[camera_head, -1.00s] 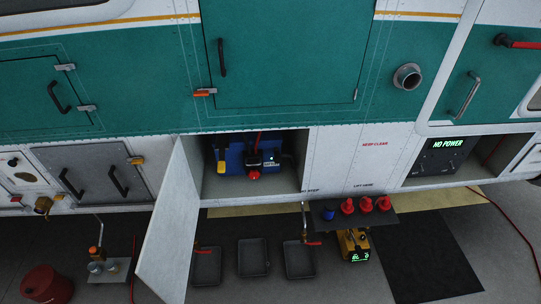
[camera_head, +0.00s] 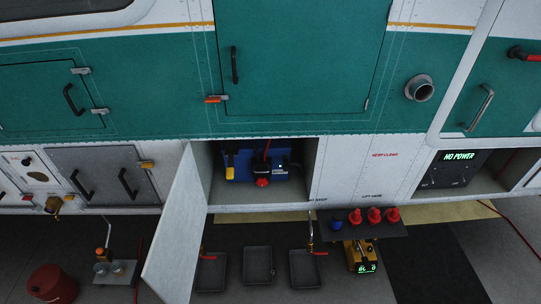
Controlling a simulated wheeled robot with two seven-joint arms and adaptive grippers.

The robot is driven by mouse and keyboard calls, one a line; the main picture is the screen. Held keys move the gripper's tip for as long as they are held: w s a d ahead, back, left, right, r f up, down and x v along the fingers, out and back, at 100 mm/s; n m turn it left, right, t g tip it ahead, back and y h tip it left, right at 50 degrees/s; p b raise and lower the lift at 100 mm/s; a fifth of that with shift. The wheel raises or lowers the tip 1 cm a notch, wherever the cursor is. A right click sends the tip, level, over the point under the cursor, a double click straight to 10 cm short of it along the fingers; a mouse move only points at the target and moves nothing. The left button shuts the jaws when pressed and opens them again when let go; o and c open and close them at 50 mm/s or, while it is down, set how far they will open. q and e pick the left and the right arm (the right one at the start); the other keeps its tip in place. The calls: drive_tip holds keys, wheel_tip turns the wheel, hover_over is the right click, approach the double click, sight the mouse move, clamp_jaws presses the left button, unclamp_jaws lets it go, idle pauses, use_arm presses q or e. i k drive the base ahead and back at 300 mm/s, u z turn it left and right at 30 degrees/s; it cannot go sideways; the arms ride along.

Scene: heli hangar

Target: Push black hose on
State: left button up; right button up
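An open compartment in the helicopter's lower side holds a blue panel (camera_head: 239,160). On it are a black fitting (camera_head: 262,166) with a red knob (camera_head: 262,182) below, and a yellow-handled item (camera_head: 229,160) to the left. A thin red line runs up from the black fitting. A dark part sits just right of it, with a small light spot. I cannot tell which dark part, if any, is the black hose, as it is too small and dim. Neither gripper is in view.
The compartment's white door (camera_head: 176,230) hangs open to its left. Below are several grey trays (camera_head: 257,265), a dark shelf (camera_head: 385,231) with red caps and a blue cap, and a yellow device (camera_head: 361,254). A red bucket (camera_head: 51,284) stands lower left. A panel reads NO POWER (camera_head: 459,156).

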sight(286, 167)
drive_tip(key=u, duration=1.55)
drive_tip(key=i, duration=0.65)
drive_tip(key=z, duration=0.3)
